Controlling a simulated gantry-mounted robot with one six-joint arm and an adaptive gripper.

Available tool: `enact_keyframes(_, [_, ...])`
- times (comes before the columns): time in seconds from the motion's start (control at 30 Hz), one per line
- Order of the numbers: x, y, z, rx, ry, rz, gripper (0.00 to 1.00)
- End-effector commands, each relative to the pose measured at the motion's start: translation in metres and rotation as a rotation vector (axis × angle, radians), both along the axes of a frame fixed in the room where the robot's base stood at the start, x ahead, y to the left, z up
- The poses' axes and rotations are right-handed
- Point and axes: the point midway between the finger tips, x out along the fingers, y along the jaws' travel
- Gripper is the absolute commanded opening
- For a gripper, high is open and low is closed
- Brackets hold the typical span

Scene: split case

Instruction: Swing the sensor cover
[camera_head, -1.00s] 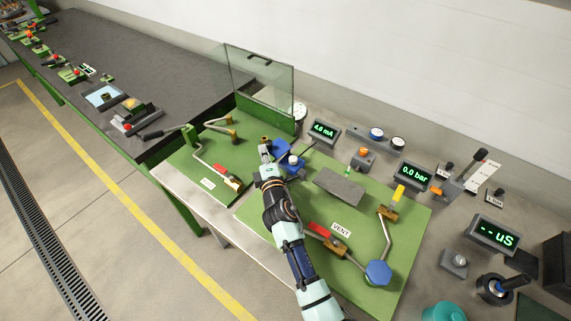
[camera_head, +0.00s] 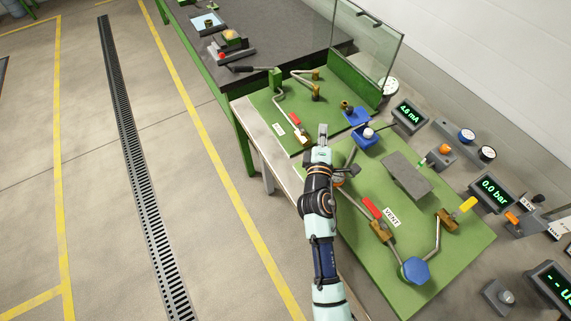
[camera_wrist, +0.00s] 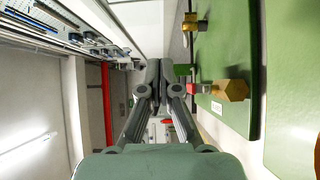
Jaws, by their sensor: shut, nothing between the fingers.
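A flat blue plate (camera_head: 357,117) with a dark and brass fitting lies on the green panel in the head view. Next to it stands a blue block (camera_head: 363,141) with a pale round knob. I cannot tell for certain which blue part is the sensor cover. My gripper (camera_head: 322,130) is shut and empty, left of the blue parts and apart from them, near the panel's left edge. In the wrist view my gripper (camera_wrist: 158,78) shows its fingers together, with no blue part visible near them.
A red-handled valve (camera_head: 295,119) is just left of my gripper. Another red handle (camera_head: 371,208) lies by the VENT label. A clear upright guard (camera_head: 362,45) stands behind the panel. Meters line the right side. The floor at left is open.

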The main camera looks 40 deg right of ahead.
Motion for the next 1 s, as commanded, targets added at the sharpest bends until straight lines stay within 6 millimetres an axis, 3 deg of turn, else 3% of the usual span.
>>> enact_keyframes(0.3, [-0.015,0.095,0.000,-0.001,0.000,0.004,0.00])
enact_keyframes(0.5, [-0.022,0.137,0.001,-0.001,-0.001,0.003,0.00])
enact_keyframes(0.7, [-0.026,0.151,0.001,-0.001,-0.001,-0.001,0.00])
enact_keyframes(1.0, [-0.026,0.152,0.001,0.000,-0.001,-0.002,0.00])
